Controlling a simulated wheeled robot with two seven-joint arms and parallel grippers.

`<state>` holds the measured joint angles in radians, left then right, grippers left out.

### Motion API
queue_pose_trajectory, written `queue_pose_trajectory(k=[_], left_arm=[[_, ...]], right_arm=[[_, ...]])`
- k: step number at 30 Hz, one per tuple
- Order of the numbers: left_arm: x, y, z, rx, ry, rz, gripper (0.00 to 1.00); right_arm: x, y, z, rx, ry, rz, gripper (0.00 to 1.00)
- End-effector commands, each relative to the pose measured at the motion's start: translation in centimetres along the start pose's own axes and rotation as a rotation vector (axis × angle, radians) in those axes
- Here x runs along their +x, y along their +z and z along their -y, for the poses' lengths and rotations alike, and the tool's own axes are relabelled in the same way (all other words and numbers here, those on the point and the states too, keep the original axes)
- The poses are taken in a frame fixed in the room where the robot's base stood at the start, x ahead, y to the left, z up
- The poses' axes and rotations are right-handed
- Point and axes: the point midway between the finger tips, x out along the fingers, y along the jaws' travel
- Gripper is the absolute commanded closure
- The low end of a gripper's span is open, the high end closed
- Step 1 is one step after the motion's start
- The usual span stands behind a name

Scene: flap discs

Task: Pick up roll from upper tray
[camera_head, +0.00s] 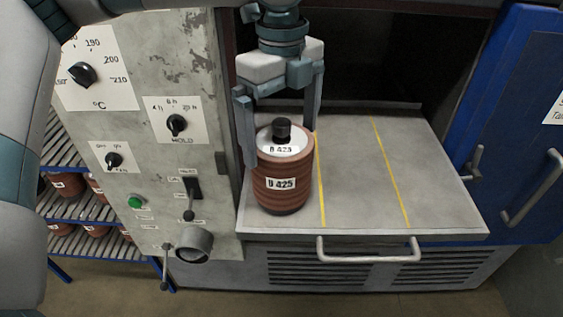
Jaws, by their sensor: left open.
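A brown ribbed roll (283,202) with a white top, a black knob and a white label reading about "425" stands upright on the grey tray (362,185) of the oven, at its left side. My left gripper (281,143) comes down from above, with its fingers open on either side of the roll's top. The left finger overlaps the roll's edge in the picture; I cannot tell whether either finger touches it. My right gripper is not in view.
A control panel (150,90) with knobs stands left of the tray. The blue oven door (520,120) is open at the right. A handle (368,257) runs along the tray's front. Racks (85,208) with more rolls stand at lower left. The tray's right part is clear.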

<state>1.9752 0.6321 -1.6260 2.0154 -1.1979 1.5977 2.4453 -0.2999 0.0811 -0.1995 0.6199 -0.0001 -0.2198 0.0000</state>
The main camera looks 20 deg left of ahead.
Motion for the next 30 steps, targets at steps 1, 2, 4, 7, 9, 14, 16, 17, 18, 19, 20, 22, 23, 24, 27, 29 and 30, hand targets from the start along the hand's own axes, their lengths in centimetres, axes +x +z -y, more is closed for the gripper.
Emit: queue_pose_trajectory(k=[1,2,4,7,9,14,16,17,18,19,20,22,23,24,27,29,30], left_arm=[[0.1,0.1,0.0,0.0,0.004,-0.001,0.0],[0.4,0.2,0.0,0.0,0.004,0.0,0.0],[1.3,0.2,0.0,0.002,0.005,0.0,0.0],[2.4,0.3,0.1,0.0,0.003,-0.001,0.0],[2.9,0.3,0.1,0.0,0.002,0.0,0.0],[3.2,0.2,0.1,0.001,0.0,0.0,0.0],[3.2,0.3,0.1,0.0,0.0,0.0,0.0],[3.2,0.3,0.1,0.0,0.0,0.0,0.0],[3.2,0.3,0.1,0.0,0.0,0.0,0.0],[3.2,0.3,0.1,0.0,0.0,0.0,0.0],[3.2,0.3,0.1,0.0,0.0,0.0,0.0],[3.1,0.3,0.1,0.0,0.0,0.0,0.0],[3.1,0.3,0.1,0.0,0.0,0.0,0.0],[3.1,0.3,0.1,0.0,0.0,0.0,0.0],[3.1,0.3,0.1,0.0,0.0,0.0,0.24],[3.1,0.3,0.1,0.0,0.0,0.0,0.38],[3.1,0.3,0.1,0.0,0.0,0.0,0.48]], right_arm=[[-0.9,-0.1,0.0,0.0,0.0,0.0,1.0],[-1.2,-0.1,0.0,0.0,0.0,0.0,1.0],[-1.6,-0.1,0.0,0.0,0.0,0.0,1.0],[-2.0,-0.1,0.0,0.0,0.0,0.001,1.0],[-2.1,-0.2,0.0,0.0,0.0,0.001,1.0],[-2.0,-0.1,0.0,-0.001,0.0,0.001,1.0],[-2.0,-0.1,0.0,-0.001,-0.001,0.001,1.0],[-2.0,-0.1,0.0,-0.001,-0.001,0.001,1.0],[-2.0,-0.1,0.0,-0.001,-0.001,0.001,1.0],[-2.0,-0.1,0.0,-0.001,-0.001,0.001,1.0],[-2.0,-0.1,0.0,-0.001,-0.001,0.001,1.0],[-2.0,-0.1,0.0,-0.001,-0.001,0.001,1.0],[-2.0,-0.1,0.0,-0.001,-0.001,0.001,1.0],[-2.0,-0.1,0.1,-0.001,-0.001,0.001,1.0],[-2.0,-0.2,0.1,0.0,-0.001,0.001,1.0],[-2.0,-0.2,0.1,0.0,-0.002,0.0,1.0],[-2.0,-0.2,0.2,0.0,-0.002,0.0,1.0]])
